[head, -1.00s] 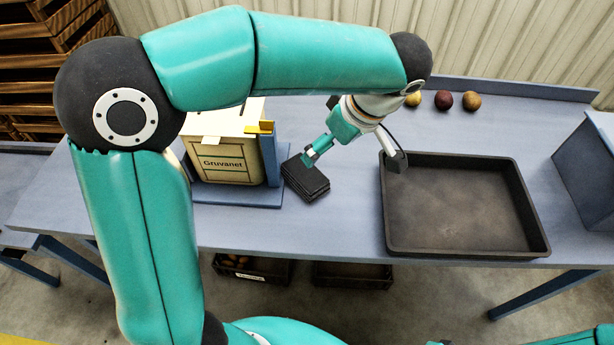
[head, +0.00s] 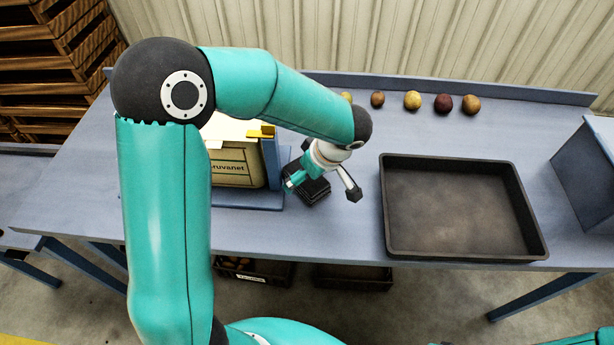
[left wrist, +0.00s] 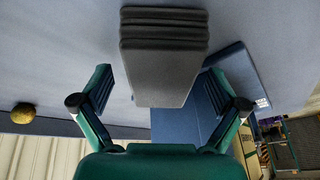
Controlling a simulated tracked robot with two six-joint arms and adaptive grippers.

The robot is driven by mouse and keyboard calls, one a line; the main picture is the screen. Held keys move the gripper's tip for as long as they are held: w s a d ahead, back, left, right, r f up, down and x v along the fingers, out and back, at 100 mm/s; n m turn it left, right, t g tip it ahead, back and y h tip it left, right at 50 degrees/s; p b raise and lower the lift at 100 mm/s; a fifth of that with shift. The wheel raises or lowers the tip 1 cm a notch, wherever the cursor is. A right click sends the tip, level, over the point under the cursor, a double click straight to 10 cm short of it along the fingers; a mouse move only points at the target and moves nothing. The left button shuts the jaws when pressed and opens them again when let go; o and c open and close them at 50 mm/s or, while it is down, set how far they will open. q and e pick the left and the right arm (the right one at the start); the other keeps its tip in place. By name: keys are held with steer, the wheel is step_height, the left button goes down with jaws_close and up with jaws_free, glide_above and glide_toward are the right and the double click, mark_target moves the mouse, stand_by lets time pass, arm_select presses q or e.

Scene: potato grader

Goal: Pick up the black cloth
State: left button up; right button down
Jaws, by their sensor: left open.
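The black cloth (head: 314,194) is a folded, layered stack lying on the blue-grey table, just right of the box's blue stand and partly hidden by my left gripper. My left gripper (head: 322,187) is open and empty over the cloth, with one finger on each side of it in the head view. In the left wrist view the cloth (left wrist: 165,55) shows dark grey with its folded layers at the top, between and beyond the open fingers of the left gripper (left wrist: 163,90). I cannot tell the exact height gap. My right gripper is not in view.
A cream box (head: 235,168) stands left of the cloth. A large black tray (head: 392,215) lies to the right. Several potatoes (head: 412,100) sit along the back edge. A blue-grey bin (head: 590,170) stands at far right. Dark crates (head: 352,276) are under the table.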

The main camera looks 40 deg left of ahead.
arm_select(q)
steer(key=shift+a+f, duration=0.1)
steer(key=shift+f, duration=0.2)
steer(key=c, duration=1.4)
steer(key=shift+o, duration=0.2)
steer(key=shift+r, duration=0.1)
step_height(320, 180, up, 28)
steer(key=p, duration=0.1)
steer(key=o, duration=0.5)
steer(key=shift+c, duration=1.2)
